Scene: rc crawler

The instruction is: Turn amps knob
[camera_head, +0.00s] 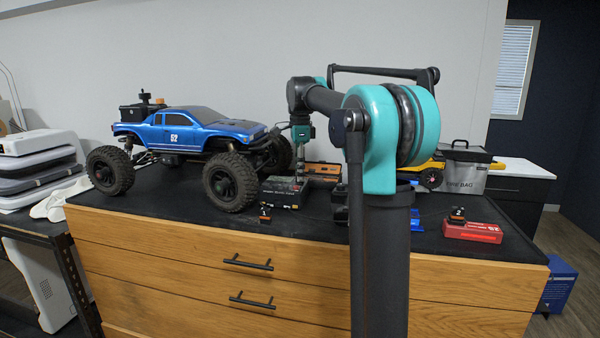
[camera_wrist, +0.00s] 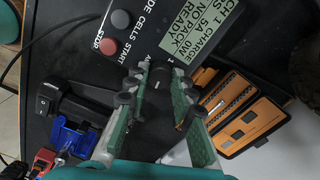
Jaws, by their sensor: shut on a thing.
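The black charger (camera_wrist: 150,32) fills the top of the wrist view. It has a lit display (camera_wrist: 195,38) reading CH 1, CHARGE, 5A, 0W, NO PACK, READY. A red STOP button (camera_wrist: 108,46) and a grey button (camera_wrist: 121,19) are on its face. The dark amps knob (camera_wrist: 159,76) is between the fingertips of my gripper (camera_wrist: 160,84), which is shut on it. The fingers partly hide the knob and its label. In the head view, the charger (camera_head: 284,194) lies on the worktop, with my gripper (camera_head: 300,170) pointing down over it.
The blue RC crawler (camera_head: 185,132) stands left of the charger. An open orange tool case (camera_wrist: 248,112) is beside the charger.

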